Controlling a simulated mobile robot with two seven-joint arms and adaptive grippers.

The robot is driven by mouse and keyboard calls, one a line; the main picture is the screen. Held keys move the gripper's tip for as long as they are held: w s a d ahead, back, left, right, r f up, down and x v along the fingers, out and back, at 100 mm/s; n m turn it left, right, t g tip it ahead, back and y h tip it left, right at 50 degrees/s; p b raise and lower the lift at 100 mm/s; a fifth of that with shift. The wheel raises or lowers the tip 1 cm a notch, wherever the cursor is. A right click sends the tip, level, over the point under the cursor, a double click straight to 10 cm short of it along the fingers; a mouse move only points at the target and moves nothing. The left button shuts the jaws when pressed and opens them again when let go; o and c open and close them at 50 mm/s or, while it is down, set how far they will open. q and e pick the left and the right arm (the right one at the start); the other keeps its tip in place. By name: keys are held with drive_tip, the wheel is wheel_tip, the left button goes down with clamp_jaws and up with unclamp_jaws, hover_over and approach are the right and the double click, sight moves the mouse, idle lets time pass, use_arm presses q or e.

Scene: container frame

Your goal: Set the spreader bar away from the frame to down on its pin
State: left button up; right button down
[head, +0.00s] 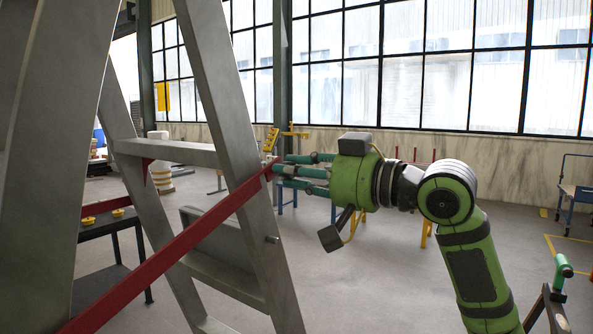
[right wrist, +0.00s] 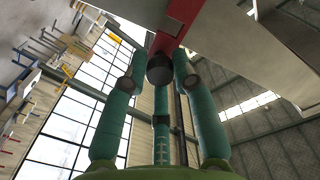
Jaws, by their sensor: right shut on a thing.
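The red spreader bar (head: 178,245) slants from the lower left up to the right, across the grey metal A-shaped frame (head: 228,98). My right gripper (head: 277,172) is shut at the bar's upper right end, beside the frame's right leg. In the right wrist view the fingers (right wrist: 160,85) close around a dark round knob (right wrist: 160,70) at the end of the red bar (right wrist: 180,22). A small pin (head: 272,239) sticks out of the right leg, well below the held end; the bar is apart from it. The bar's lower end is cut off by the picture edge. My left gripper is out of view.
A dark table (head: 100,232) with yellow parts stands behind the frame at left. A cross step (head: 170,152) joins the frame legs. A stand with a green roller (head: 563,266) is at the lower right. The floor between is mostly clear.

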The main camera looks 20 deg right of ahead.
wheel_tip(320, 180, down, 13)
drive_tip(key=w+d+m+b, duration=0.1)
drive_tip(key=m+b, duration=0.3)
drive_tip(key=b, duration=0.2)
drive_tip(key=shift+w+d+r+b, duration=0.15)
drive_tip(key=shift+d+b, duration=0.1)
drive_tip(key=shift+b, duration=0.15)
drive_tip(key=c, duration=1)
unclamp_jaws()
drive_tip(key=shift+d, duration=0.1)
